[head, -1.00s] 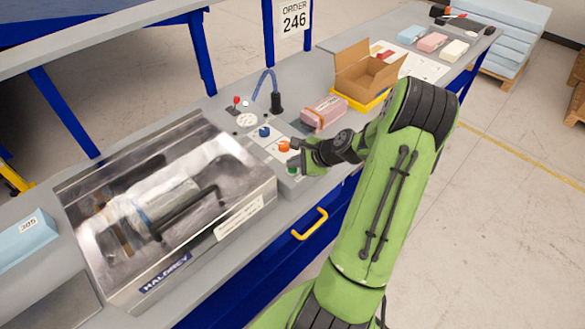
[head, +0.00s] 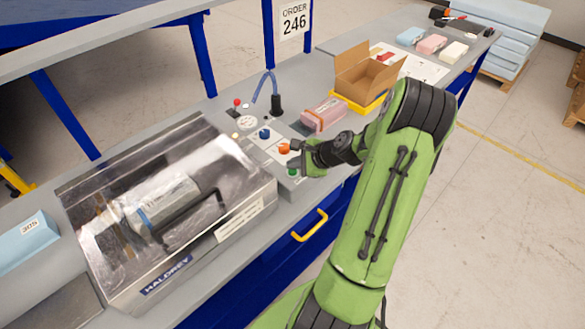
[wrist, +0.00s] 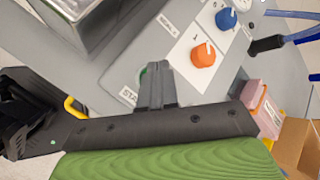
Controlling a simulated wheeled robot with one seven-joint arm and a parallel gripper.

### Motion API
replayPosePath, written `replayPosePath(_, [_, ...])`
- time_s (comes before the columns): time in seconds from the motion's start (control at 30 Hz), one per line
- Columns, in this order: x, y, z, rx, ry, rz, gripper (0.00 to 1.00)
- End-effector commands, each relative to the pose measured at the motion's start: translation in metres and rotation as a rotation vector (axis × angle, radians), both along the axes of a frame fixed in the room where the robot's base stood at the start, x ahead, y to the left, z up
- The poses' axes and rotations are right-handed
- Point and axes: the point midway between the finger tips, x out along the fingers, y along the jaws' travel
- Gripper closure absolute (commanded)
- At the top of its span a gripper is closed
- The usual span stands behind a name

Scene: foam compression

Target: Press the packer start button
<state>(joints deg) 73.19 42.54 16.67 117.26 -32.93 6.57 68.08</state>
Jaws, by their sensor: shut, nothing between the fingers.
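Under the lid lies a pale wrapped block (head: 172,198). A green button (head: 292,172) sits at the near end of the control panel, beside the packer. The gripper also shows in the head view (head: 301,170).
Orange (head: 284,148) and blue (head: 264,133) knobs sit on the panel near my gripper. A pink block (head: 323,113) and an open cardboard box (head: 352,90) in a yellow tray stand beyond. A yellow handle (head: 310,225) sticks out from the bench front.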

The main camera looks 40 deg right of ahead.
Motion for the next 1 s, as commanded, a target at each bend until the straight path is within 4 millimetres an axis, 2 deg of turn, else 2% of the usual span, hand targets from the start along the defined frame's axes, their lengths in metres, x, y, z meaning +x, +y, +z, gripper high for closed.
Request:
replayPosePath(0.1, [0.0, 0.0, 0.009, -0.001, 0.0, 0.001, 1.0])
replayPosePath(0.43, [0.0, 0.0, 0.011, 0.0, -0.002, 0.001, 1.0])
replayPosePath(0.9, [0.0, 0.0, 0.059, 0.0, -0.002, 0.001, 1.0])
replayPosePath(1.0, [0.0, 0.0, 0.06, 0.0, -0.001, 0.0, 1.0])
